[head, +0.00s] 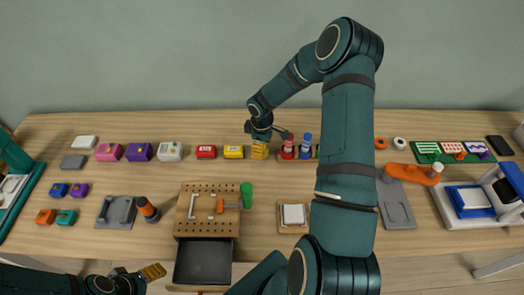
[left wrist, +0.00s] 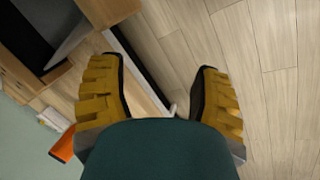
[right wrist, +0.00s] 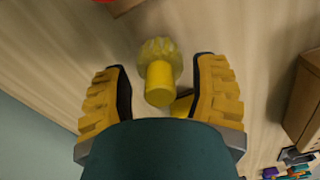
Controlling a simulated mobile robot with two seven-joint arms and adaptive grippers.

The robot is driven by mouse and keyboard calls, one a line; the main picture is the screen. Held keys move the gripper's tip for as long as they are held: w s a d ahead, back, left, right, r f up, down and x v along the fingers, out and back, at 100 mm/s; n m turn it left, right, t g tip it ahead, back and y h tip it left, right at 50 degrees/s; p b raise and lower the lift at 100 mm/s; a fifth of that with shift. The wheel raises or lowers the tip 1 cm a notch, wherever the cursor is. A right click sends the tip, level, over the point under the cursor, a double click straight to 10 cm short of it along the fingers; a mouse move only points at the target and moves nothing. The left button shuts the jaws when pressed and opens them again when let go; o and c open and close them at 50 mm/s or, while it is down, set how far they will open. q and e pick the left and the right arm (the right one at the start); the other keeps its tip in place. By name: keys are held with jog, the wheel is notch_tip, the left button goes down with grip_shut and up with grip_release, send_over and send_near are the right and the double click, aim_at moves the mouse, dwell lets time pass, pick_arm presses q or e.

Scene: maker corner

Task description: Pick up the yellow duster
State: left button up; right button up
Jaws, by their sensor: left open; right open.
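The yellow duster (right wrist: 158,78), with a ruffled head and a round handle, shows in the right wrist view between my open right fingers. It stands on the table beyond the fingertips, and I see no clear contact. In the head view my right gripper (head: 259,151) is low over the back row, between the yellow box and the red bottle. There its yellow fingers hide the duster or cannot be told from it. My left gripper (head: 153,271) is open and empty near the front edge, left of the drawer; its spread fingers also show in the left wrist view (left wrist: 160,80).
Near the right gripper stand a yellow box (head: 233,152), a red bottle (head: 287,148) and a blue bottle (head: 305,146). A pegboard (head: 183,228) with an open drawer (head: 203,262) sits at the front middle. My right arm covers the table right of centre.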

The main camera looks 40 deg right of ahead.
grip_shut()
jog(key=shift+r, duration=0.1)
notch_tip(320, 180, up, 10)
jog(key=shift+p, duration=0.85)
